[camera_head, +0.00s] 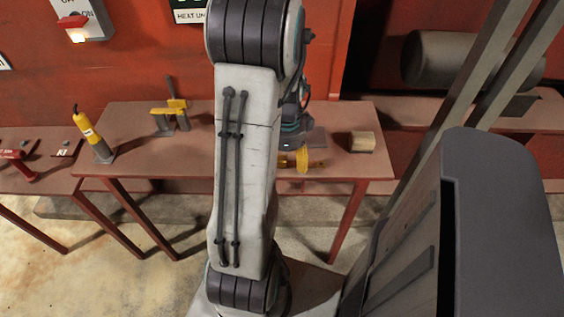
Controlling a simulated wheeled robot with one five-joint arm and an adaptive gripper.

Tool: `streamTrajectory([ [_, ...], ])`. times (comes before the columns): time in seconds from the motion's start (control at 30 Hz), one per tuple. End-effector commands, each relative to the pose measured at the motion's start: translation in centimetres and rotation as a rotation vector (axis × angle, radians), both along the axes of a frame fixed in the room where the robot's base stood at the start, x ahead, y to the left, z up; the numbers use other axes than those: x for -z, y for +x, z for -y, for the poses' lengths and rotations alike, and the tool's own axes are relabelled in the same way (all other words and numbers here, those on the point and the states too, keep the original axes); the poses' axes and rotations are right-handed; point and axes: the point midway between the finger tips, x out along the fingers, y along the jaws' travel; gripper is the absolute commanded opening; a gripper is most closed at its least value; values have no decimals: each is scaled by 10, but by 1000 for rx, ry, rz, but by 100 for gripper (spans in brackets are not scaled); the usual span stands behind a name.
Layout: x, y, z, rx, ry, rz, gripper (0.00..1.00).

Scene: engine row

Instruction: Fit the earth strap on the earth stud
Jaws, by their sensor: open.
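My gripper (292,140) is over the right half of the brown-red table, mostly behind my own arm. Its fingers are hard to make out. A yellow piece (300,159) with a round flange lies just below and beside it; I cannot tell whether they touch. A yellow clamp-like piece on a grey upright bracket (172,116) stands at the back left of the table. I cannot tell for sure which of these is the earth strap or the earth stud. Part of the table is hidden by my arm.
A yellow stick with a black top (88,132) leans in a grey holder at the table's left edge. A beige block (361,142) lies at the right. A lower bench (40,176) with a red handle (18,155) is further left. A red wall rises behind.

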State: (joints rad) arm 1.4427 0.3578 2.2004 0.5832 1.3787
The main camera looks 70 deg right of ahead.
Motion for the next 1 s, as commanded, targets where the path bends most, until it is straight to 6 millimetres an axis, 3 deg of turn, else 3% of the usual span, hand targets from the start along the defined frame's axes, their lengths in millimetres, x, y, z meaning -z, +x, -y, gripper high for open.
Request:
streamTrajectory([
  [0.33, 4, 0, 0, -1, 0, 0, 70],
  [1.0, 4, 0, 0, 0, 0, 0, 10],
])
